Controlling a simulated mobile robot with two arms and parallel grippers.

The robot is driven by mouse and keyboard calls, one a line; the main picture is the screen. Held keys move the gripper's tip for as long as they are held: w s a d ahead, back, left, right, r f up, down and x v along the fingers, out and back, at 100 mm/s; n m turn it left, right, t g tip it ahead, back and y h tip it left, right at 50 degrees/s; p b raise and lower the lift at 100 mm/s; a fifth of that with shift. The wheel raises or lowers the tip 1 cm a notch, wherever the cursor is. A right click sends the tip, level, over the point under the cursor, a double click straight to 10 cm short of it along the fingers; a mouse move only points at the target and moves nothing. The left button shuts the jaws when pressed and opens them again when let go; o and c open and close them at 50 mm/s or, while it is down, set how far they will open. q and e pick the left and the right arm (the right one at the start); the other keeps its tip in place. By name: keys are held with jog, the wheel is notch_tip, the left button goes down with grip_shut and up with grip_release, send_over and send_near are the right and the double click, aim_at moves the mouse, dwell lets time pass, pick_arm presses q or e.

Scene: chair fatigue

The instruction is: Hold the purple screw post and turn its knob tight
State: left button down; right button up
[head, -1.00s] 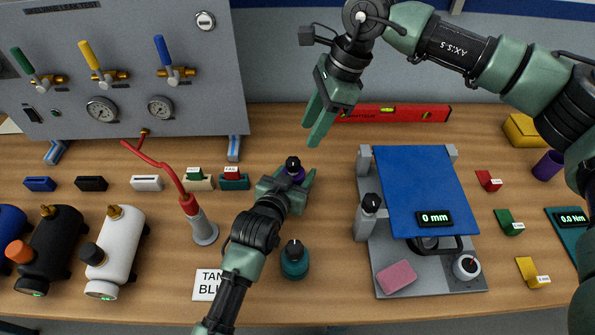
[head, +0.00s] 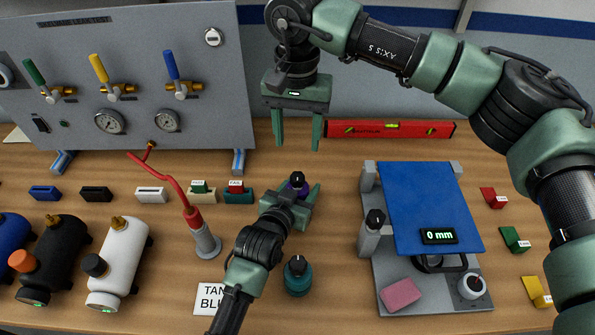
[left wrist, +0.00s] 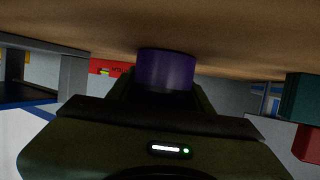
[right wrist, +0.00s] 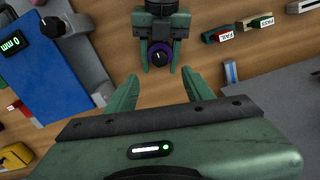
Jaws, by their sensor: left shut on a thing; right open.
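The purple screw post (head: 300,190) stands on the bench with a black knob (head: 297,180) on top. My left gripper (head: 303,200) is shut around the post's sides, below the knob. In the left wrist view the purple post (left wrist: 166,70) sits between the fingers. My right gripper (head: 298,142) is open and empty, fingers pointing down, above and behind the post. In the right wrist view the knob (right wrist: 160,57) lies ahead, just beyond and between the open fingertips, apart from them. The knob's pale pointer mark shows there.
A blue-topped fixture (head: 425,205) stands right, a red level (head: 390,130) behind. A red-hosed nozzle (head: 206,242) and white canister (head: 120,262) are left.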

aim_at(298, 176)
notch_tip(298, 176, down, 11)
dwell(0.4)
jog(key=shift+c, duration=0.3)
grip_shut()
